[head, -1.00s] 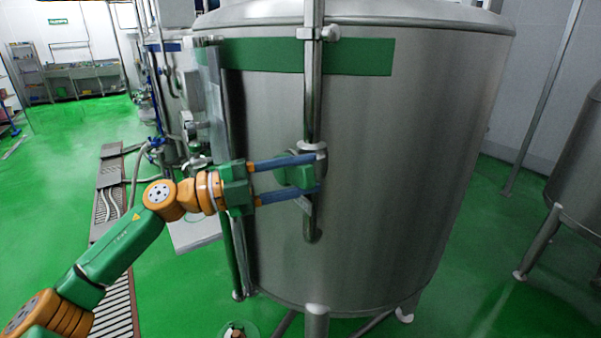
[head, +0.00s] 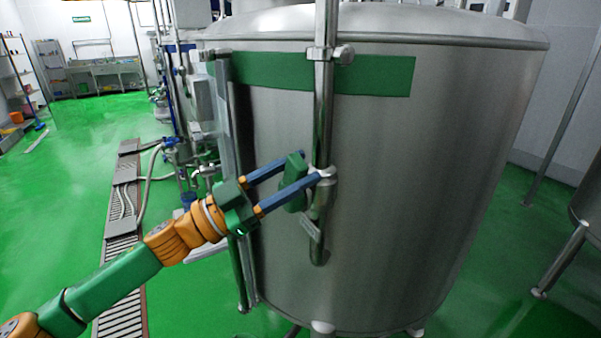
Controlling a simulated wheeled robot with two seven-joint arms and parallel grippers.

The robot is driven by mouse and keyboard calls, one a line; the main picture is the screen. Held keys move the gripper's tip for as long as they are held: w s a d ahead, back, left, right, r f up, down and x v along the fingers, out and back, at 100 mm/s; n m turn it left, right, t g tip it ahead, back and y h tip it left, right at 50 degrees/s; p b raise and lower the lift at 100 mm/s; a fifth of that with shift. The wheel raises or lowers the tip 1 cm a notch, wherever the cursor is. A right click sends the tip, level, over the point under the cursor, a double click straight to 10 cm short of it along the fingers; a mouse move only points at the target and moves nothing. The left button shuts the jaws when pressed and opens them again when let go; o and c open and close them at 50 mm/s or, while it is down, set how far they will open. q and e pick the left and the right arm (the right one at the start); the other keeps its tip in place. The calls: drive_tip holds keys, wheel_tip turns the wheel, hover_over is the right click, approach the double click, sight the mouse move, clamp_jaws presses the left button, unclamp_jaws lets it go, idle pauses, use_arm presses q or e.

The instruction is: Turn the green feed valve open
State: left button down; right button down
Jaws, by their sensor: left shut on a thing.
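The green feed valve (head: 292,188) is on the vertical steel pipe at the front of the big steel tank. Its green handle stands nearly upright, slightly tilted, just left of the pipe. My left gripper (head: 308,168) comes in from the left with its two blue fingers slanting up to the right. The fingers are shut on the green handle, one on its far side and one across its near side. Part of the handle is hidden behind the nearer finger. My right gripper is not in view.
The steel tank (head: 430,170) with a green band (head: 375,74) fills the middle. The steel pipe (head: 323,110) runs down its front. A floor drain grate (head: 124,230) lies at the left. Another tank stands at the right edge. Green floor is open at the left.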

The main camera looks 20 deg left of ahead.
use_arm(q)
drive_tip(key=shift+w+a+r+n+t+y+p, duration=0.1)
drive_tip(key=shift+w+a+n+t+y+p, duration=0.2)
drive_tip(key=shift+n, duration=0.7)
drive_tip(key=shift+w+a+r+n+t+y+p, duration=0.15)
drive_tip(key=shift+n+t+y+p, duration=0.3)
drive_tip(key=shift+n, duration=0.55)
drive_tip(key=shift+w+a+n+t+y+p, duration=0.15)
drive_tip(key=shift+a+n+t+y, duration=0.25)
drive_tip(key=shift+n, duration=0.6)
drive_tip(key=c, duration=0.6)
unclamp_jaws()
drive_tip(key=shift+o, duration=1.2)
drive_tip(key=shift+w, duration=0.1)
drive_tip(key=b+v, duration=0.4)
drive_tip(key=v, duration=0.3)
drive_tip(key=shift+f, duration=0.15)
